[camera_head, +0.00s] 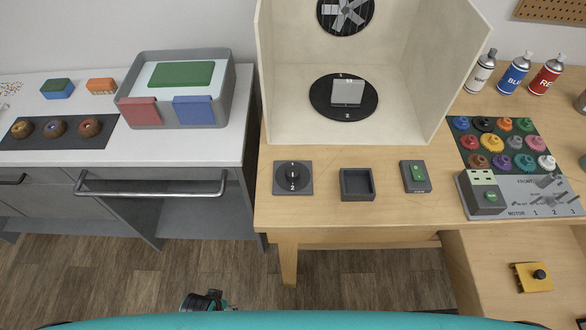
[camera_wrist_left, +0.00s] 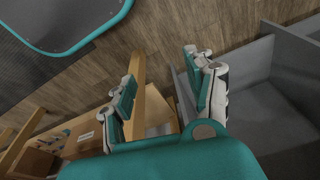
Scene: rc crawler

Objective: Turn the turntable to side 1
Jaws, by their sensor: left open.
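The turntable (camera_head: 322,101) is a black disc inside the cream booth in the head view, with a grey block (camera_head: 348,93) standing on it. Small white digits 1 and 2 mark its far and near edges. A dark square plate with a round knob (camera_head: 292,175), marked 1 and 2, lies on the wooden table in front of the booth. My left gripper (camera_head: 205,301) shows at the bottom of the head view, low over the floor and well away from the knob. In the left wrist view its fingers (camera_wrist_left: 160,95) are apart with nothing between them. My right gripper is out of view.
A black tray (camera_head: 357,196) and a green-button box (camera_head: 414,177) sit right of the knob. Spray cans (camera_head: 514,74), coloured caps and a motor panel (camera_head: 528,196) are farther right. A white counter with a handle bar (camera_head: 150,193) stands left.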

